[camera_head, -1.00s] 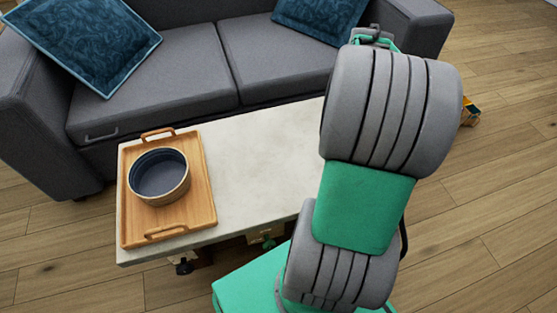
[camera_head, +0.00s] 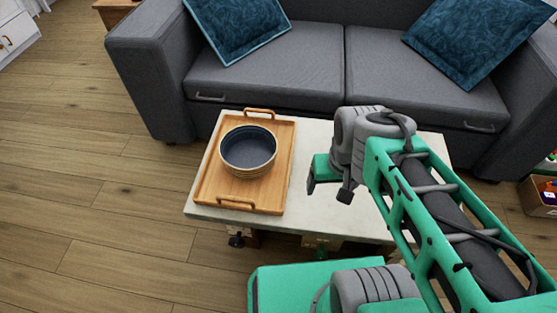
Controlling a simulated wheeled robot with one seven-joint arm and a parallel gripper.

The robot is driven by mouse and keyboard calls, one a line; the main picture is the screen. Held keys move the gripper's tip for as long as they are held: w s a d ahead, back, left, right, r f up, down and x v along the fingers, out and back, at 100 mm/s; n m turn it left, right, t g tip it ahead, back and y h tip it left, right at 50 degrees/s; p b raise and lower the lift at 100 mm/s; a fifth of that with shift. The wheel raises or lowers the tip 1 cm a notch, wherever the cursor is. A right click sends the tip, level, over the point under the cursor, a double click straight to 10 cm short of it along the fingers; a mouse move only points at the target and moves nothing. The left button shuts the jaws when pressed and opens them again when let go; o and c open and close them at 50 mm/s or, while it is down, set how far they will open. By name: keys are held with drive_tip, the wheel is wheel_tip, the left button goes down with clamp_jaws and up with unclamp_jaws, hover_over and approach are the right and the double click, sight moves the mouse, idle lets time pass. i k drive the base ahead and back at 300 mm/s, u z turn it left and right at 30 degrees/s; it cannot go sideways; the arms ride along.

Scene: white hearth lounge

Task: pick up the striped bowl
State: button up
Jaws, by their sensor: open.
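The striped bowl (camera_head: 248,150) is round, dark blue inside, with a light tan banded outer wall. It sits upright on a wooden tray (camera_head: 238,193) with two handles, at the left end of the low table. My gripper (camera_head: 328,189) is over the table to the right of the tray, apart from the bowl. It is open, and nothing shows between its fingers. My arm comes in from the right and hides part of the table's right side.
The pale low table (camera_head: 325,215) stands in front of a grey sofa (camera_head: 290,80) with two blue cushions. The tabletop between tray and gripper looks clear. Wooden floor (camera_head: 100,200) lies open at left. A box of small items (camera_head: 543,192) stands at far right.

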sight(247, 151)
drive_tip(key=u, duration=0.15)
drive_tip(key=k, duration=0.45)
drive_tip(key=u, duration=2)
drive_tip(key=i, duration=1.15)
